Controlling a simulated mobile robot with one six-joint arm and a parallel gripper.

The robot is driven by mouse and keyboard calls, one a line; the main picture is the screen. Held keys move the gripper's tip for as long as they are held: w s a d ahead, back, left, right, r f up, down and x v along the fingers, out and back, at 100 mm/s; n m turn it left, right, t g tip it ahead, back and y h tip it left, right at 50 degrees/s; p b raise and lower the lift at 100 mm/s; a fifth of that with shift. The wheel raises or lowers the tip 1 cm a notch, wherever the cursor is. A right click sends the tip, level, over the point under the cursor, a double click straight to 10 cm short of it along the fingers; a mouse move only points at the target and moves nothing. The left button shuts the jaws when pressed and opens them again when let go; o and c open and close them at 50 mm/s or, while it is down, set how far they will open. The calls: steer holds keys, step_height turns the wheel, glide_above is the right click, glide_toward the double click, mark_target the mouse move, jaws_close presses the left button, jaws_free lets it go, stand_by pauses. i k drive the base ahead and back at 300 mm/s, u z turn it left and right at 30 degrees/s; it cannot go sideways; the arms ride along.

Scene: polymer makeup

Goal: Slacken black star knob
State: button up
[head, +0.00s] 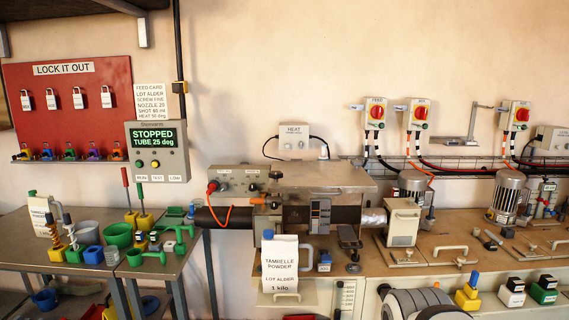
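A small dark knob-like part (354,267) sits low on the front of the bench machine, right of the powder bag. Another black knob-like part (276,175) stands at the left end of the machine's metal cover. Both are too small to tell which is the black star knob or how tight it is. Rounded grey and white links at the bottom edge, right of centre, look like my own arm. My gripper's fingers do not show.
A white powder bag (281,263) stands in front of the machine (320,178). Motors (508,194) and covers crowd the bench to the right. A side table at left holds green cups (118,235) and tools. The wall panel (156,151) reads STOPPED, TUBE 25 deg.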

mark_target(275, 175)
steer(key=i, duration=1.25)
steer(key=u, duration=0.05)
